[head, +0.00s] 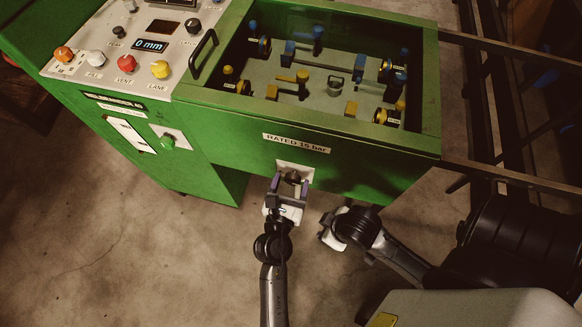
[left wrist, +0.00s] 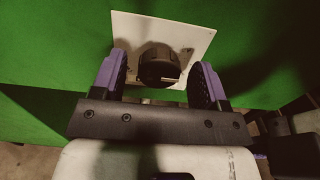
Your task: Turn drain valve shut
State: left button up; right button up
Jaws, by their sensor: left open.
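The drain valve is a dark round knob (left wrist: 159,66) on a white plate (left wrist: 188,36) fixed to the green front of the machine. In the left wrist view the gripper's fingers (left wrist: 157,84) stand on either side of the knob, with a gap visible on each side. My right gripper (head: 330,232) is to the right, lower than the left; its fingers are not clear.
The green machine (head: 225,140) has a panel with coloured knobs (head: 125,63), a "0 mm" display (head: 150,46) and a black handle (head: 203,53). Its open-looking bay holds blue and yellow fittings (head: 303,80). A dark metal rack (head: 500,110) stands at right. Bare floor (head: 120,240) lies in front.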

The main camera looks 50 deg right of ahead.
pick_arm(q)
jog(key=shift+d, duration=0.1)
jog(key=c, duration=0.9)
jog(key=n+p, duration=0.2)
jog(key=p, duration=0.1)
jog(key=shift+w+r+n, duration=0.1)
jog(key=shift+r+n, duration=0.1)
jog(key=shift+n, duration=0.2)
jog(key=n+p, duration=0.2)
jog(key=n, duration=0.1)
jog(key=shift+w+f+n, duration=0.1)
jog(key=shift+n, duration=0.2)
jog(key=n+p, duration=0.3)
jog(key=n, duration=0.2)
jog(key=shift+w+f+n, duration=0.1)
jog(key=shift+f+n, duration=0.05)
jog(key=shift+n, duration=0.15)
jog(key=n+p, duration=0.1)
jog(key=n, duration=0.2)
jog(key=shift+f, duration=0.1)
jog(key=shift+f+n+p, duration=0.1)
jog(key=shift+n+p, duration=0.5)
jog(key=shift+n, duration=0.6)
jog(key=shift+f+n, duration=0.1)
jog(key=shift+n, duration=0.3)
